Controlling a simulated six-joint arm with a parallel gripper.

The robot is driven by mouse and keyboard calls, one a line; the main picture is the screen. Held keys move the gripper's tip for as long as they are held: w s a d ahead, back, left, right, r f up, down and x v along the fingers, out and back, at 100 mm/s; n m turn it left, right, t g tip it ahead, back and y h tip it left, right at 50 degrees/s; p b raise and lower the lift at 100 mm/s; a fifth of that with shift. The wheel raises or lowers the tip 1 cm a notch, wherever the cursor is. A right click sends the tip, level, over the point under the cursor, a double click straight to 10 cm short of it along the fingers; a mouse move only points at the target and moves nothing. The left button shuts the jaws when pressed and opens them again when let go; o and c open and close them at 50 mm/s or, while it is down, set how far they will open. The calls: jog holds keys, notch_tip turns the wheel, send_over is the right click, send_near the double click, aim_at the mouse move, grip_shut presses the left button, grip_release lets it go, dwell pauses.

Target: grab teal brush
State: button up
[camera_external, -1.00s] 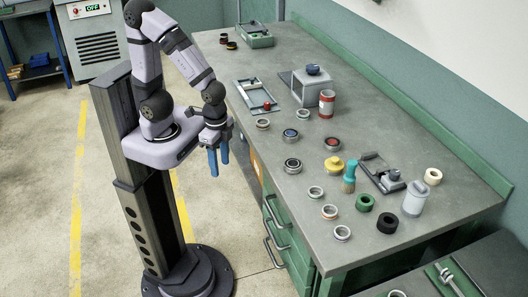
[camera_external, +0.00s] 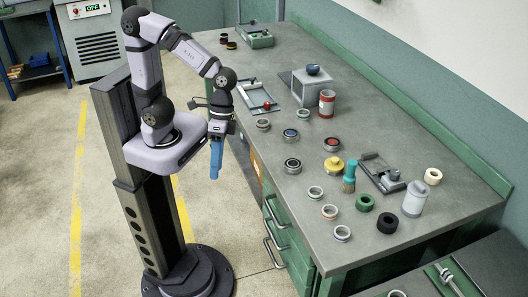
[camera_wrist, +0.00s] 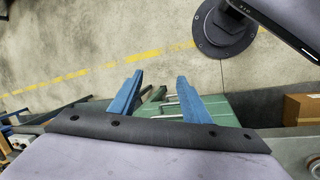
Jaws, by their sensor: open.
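The teal brush (camera_external: 350,176) stands upright on the grey workbench (camera_external: 290,225), with a teal handle on top and tan bristles below. My gripper (camera_external: 216,160) hangs beside the bench's left edge, well to the left of the brush, with its blue fingers pointing down. In the wrist view my gripper (camera_wrist: 160,97) shows its two blue fingers apart with nothing between them. The brush does not show in the wrist view.
A yellow knob-like part (camera_external: 333,167) stands just left of the brush, and a grey clamp fixture (camera_external: 382,176) is close on its right. A green ring (camera_external: 365,202) and a black ring (camera_external: 387,223) lie in front. A red-and-white can (camera_external: 327,103) stands farther back.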

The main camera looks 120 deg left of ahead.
jog(key=w+d+n+t+h+b, duration=0.2)
jog(key=w+d+n+h+b, duration=0.15)
jog(key=w+d+n, duration=0.35)
jog(key=r+n+t+y+b, duration=0.1)
jog(key=n+t+y+b, duration=0.2)
jog(key=n+t+b, duration=1.05)
send_over(350, 176)
jog(key=s+p, duration=0.4)
jog(key=p, duration=0.1)
jog(key=n+t, duration=0.2)
jog(key=n, duration=0.6)
jog(key=f, duration=0.1)
jog(key=a+f, duration=0.1)
jog(key=f+n+y, duration=0.1)
jog(key=shift+w+a+f+p, duration=0.2)
jog(key=shift+w+a+p, duration=0.1)
jog(key=shift+a, duration=0.05)
jog(key=shift+f, duration=0.35)
jog(key=shift+w+d+p, duration=0.2)
jog(key=shift+w+p, duration=0.2)
jog(key=shift+w, duration=0.8)
jog(key=shift+w+d+p, duration=0.15)
jog(key=shift+w+p, duration=0.25)
jog(key=shift+w, duration=0.8)
jog(key=shift+w+d+p, duration=0.2)
jog(key=shift+w+p, duration=0.2)
jog(key=shift+w, duration=0.8)
